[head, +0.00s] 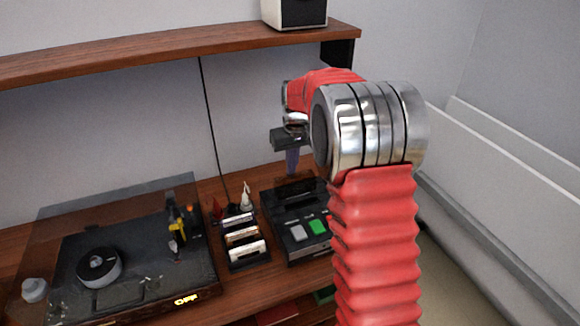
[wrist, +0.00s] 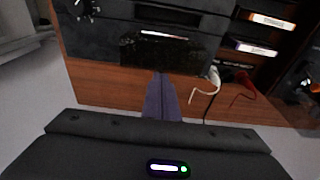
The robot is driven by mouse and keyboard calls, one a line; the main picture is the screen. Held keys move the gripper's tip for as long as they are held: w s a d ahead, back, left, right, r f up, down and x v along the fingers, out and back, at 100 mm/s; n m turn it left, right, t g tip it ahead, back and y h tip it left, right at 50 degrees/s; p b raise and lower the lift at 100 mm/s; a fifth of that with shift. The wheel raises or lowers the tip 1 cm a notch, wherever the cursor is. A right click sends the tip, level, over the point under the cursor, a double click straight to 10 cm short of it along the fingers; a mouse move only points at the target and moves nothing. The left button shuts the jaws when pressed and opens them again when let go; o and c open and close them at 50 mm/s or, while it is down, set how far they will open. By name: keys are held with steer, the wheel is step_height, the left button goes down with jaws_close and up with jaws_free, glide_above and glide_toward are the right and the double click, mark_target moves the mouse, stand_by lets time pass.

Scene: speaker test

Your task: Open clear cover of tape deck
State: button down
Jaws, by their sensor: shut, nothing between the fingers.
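The tape deck (head: 291,245) is a black box on the wooden shelf, with a grey and a green button on its front part. Its dark, see-through cover (head: 299,187) is at the back of the deck and looks raised in the head view; its exact angle is unclear. In the wrist view the cover (wrist: 160,54) is a dark shiny panel. My gripper (head: 292,171) points down with its purple fingers together and empty. The fingertips (wrist: 160,76) are close to the cover's rear edge; I cannot tell whether they touch it. My arm hides the deck's right side.
A turntable (head: 130,265) with a clear lid stands to the left. A rack of several cassettes (head: 243,238) is just left of the deck. Cables and plugs (wrist: 222,80) lie near the deck's back. An upper shelf (head: 180,52) with a speaker (head: 295,12) is above.

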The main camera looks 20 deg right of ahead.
mark_target(294, 175)
steer(key=shift+s, duration=0.2)
steer(key=shift+r, duration=0.65)
steer(key=shift+w+r, duration=0.1)
steer(key=shift+r, duration=0.55)
step_height(294, 175, up, 8)
steer(key=s, duration=0.1)
steer(key=shift+s+r, duration=0.25)
steer(key=shift+s, duration=0.05)
